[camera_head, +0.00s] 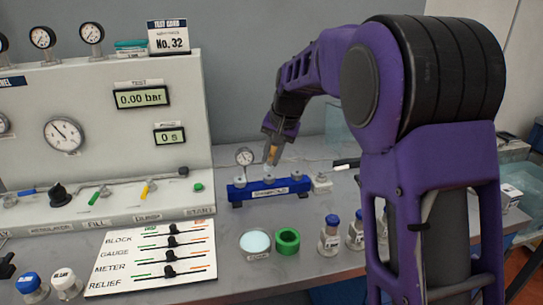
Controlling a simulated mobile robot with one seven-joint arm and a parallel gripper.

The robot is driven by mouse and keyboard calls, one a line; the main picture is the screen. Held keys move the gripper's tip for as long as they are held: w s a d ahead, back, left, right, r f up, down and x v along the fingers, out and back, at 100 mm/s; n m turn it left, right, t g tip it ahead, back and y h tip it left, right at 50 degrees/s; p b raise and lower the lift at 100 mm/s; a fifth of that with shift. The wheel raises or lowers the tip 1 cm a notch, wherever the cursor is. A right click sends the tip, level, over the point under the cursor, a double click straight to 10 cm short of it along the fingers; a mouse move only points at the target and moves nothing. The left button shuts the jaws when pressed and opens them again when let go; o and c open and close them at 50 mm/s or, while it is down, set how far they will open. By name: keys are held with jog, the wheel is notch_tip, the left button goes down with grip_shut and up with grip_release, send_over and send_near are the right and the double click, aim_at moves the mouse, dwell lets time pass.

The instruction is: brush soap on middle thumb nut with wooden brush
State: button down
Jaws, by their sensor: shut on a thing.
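My gripper (273,143) is shut on the wooden brush (272,154), which points down over the blue manifold (262,194). The brush tip is just above or at the middle thumb nut (268,180); I cannot tell whether they touch. Grey nuts also show on the manifold to the left and right of it. A round dish with pale blue liquid (255,242), likely the soap, stands on the bench in front of the manifold.
A dial gauge (244,157) rises at the manifold's left. A green ring (287,240) and blue-capped bottles (330,235) stand in front. A slider board (155,258) lies at front left, below the test panel (60,110). A black-handled tool (346,164) is at right.

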jog(key=shift+f+b, duration=0.3)
jog(key=shift+f, duration=0.45)
dwell(0.8)
jog(key=shift+w+r+p, duration=0.1)
jog(key=shift+w+p, duration=0.25)
jog(key=shift+p, duration=0.1)
jog(key=shift+s, duration=0.2)
jog(key=shift+s+b, duration=0.35)
jog(key=shift+s, duration=0.1)
jog(key=shift+w+p, duration=0.45)
jog(key=shift+w, duration=0.15)
jog(key=shift+s, duration=0.1)
jog(key=shift+s, duration=0.5)
